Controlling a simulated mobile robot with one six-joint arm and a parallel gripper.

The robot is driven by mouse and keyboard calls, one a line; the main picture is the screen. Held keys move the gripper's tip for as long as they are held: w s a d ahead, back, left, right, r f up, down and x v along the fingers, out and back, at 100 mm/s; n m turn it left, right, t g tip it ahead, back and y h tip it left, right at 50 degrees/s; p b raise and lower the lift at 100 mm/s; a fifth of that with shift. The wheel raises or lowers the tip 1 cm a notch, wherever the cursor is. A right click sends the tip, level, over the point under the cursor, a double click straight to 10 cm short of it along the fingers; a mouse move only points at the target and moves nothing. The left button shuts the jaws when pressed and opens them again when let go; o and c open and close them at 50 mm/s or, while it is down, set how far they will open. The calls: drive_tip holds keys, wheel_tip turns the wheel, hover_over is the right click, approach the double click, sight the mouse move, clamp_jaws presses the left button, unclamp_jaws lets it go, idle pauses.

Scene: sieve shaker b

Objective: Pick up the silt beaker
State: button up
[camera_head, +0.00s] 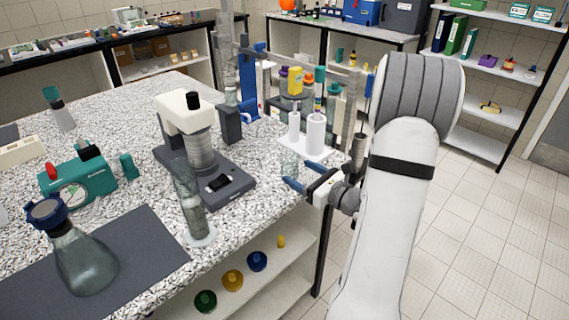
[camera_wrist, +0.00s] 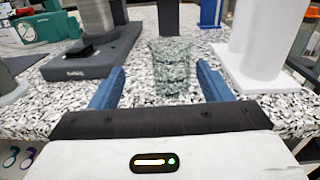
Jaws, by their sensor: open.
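A clear glass beaker (camera_wrist: 172,68) stands upright on the speckled worktop, straight ahead of my gripper in the wrist view. I take it as the silt beaker; no label or contents can be made out. In the head view the beaker (camera_head: 289,164) is faint, near the worktop's right edge. My gripper (camera_head: 304,177) is open and empty, with its blue fingers pointing at the beaker. In the wrist view my gripper (camera_wrist: 160,82) has one finger to each side of the beaker's outline. I cannot tell whether the fingertips reach beside the glass.
A white stand with two white cylinders (camera_head: 315,134) is close to the right of the beaker. The grey base of a sieve shaker (camera_head: 228,187) is to the left. A tall glass cylinder (camera_head: 188,195) and a flask (camera_head: 84,262) stand nearer the front.

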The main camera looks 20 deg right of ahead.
sight(284, 159)
drive_tip(key=shift+w+d+f+m+h, duration=0.15)
drive_tip(key=shift+w+d+m+h, duration=0.15)
drive_tip(key=shift+w+d, duration=0.1)
drive_tip(key=shift+w, duration=0.3)
drive_tip(key=x, duration=0.2)
drive_tip(key=p+x, duration=0.1)
drive_tip(key=x, duration=0.4)
drive_tip(key=shift+r, duration=0.35)
drive_tip(key=shift+c, duration=0.4)
drive_tip(key=c, duration=1)
